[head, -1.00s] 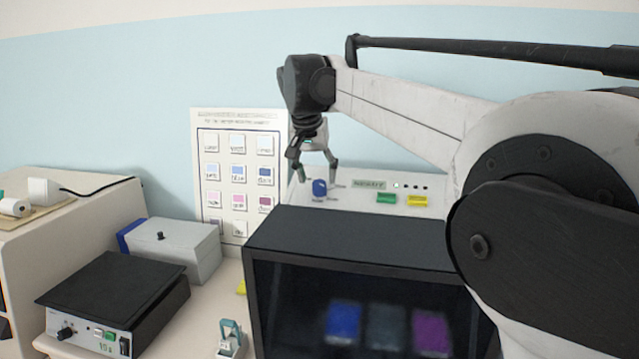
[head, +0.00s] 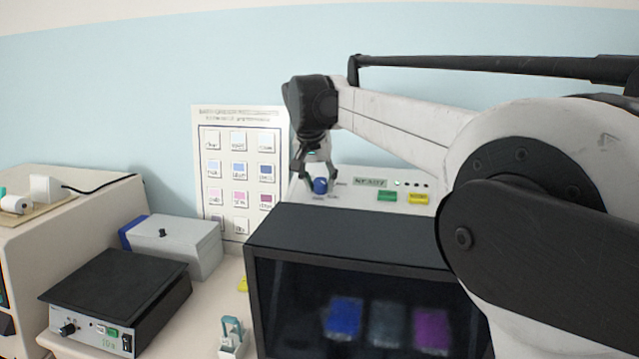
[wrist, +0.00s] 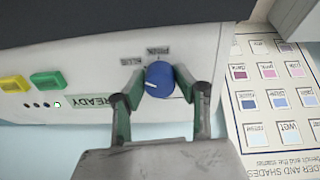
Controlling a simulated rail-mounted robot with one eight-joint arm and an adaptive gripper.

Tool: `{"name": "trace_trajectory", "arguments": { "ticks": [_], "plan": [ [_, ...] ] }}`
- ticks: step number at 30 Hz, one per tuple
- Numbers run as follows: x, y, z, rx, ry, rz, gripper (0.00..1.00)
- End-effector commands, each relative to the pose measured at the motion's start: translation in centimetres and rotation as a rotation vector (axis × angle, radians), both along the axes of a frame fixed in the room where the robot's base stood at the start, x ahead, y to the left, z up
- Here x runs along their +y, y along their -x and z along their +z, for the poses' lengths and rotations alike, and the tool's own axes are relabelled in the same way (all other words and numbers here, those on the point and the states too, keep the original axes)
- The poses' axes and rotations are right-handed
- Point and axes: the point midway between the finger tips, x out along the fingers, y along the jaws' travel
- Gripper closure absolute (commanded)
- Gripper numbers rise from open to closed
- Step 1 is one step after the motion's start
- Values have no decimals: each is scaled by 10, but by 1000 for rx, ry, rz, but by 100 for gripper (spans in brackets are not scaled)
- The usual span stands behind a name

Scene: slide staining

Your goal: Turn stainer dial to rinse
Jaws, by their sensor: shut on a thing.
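The fingers also show in the wrist view (wrist: 157,90).
A READY display (head: 370,182), a green button (head: 387,196) and a yellow button (head: 418,197) are right of the dial. A chart (head: 238,150) stands behind on the left. A hotplate-like box (head: 115,290) and grey box (head: 180,247) are at left.

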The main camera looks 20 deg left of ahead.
Motion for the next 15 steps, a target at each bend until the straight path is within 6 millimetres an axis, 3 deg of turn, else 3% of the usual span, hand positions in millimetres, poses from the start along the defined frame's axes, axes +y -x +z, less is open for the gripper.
{"name": "trace_trajectory", "arguments": {
  "ticks": [15],
  "plan": [
    [0, 0, 0, -6, 59, 149, 97]
  ]
}}
